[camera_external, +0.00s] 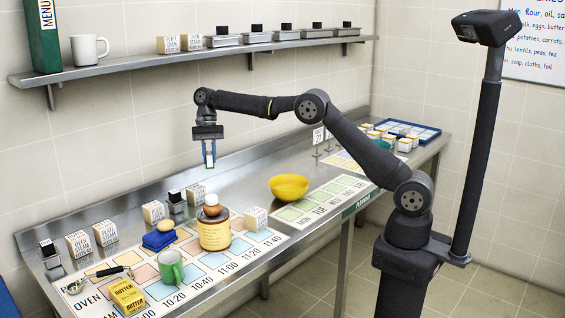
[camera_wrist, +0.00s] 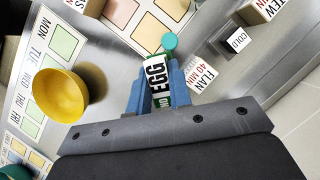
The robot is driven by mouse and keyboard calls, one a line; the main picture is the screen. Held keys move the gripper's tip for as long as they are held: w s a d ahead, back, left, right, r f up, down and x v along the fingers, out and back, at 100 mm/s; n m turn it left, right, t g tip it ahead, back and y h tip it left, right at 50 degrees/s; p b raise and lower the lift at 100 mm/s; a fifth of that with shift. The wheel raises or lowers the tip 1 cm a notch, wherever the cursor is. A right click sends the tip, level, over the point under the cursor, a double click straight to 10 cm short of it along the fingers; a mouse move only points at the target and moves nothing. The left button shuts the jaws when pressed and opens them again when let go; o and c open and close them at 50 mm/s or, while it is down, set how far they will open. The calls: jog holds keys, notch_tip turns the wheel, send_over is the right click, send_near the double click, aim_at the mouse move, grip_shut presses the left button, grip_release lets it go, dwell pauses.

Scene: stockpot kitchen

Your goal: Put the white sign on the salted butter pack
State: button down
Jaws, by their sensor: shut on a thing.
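My gripper (camera_external: 209,155) is high above the steel counter, left of the yellow bowl, pointing down. In the wrist view its blue fingers (camera_wrist: 160,95) are shut on a white sign (camera_wrist: 157,77) with the black word EGG and a green part below reading NO. A yellow butter pack (camera_external: 127,296) lies at the front left of the counter, beside the green mug (camera_external: 171,267), well below and left of my gripper. Its smaller print is too small to read, so I cannot tell whether it is salted. The pack is not in the wrist view.
A beige canister (camera_external: 214,234) with an egg on top stands near a blue sponge-like block (camera_external: 158,240). A yellow bowl (camera_external: 289,187) sits mid-counter. A wall shelf (camera_external: 110,70) runs behind.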

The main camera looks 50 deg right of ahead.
jog(key=s+a+m+t+y, duration=0.1)
jog(key=s+a+m, duration=0.1)
jog(key=a, duration=0.6)
jog(key=s+a+m, duration=0.2)
jog(key=s+a, duration=0.1)
jog(key=a, duration=0.6)
jog(key=m+t, duration=0.3)
jog(key=m, duration=0.3)
send_over(125, 299)
jog(key=d, duration=0.3)
jog(key=shift+y, duration=0.3)
jog(key=f, duration=0.7)
jog(key=shift+w+a+f, duration=0.2)
jog(key=shift+w+a, duration=0.05)
jog(key=shift+s+a+f, duration=0.3)
jog(key=shift+a+f, duration=0.1)
jog(key=shift+a, duration=0.05)
jog(key=shift+f, duration=1.9)
jog(key=shift+f, duration=0.15)
jog(key=c, duration=1.3)
grip_release()
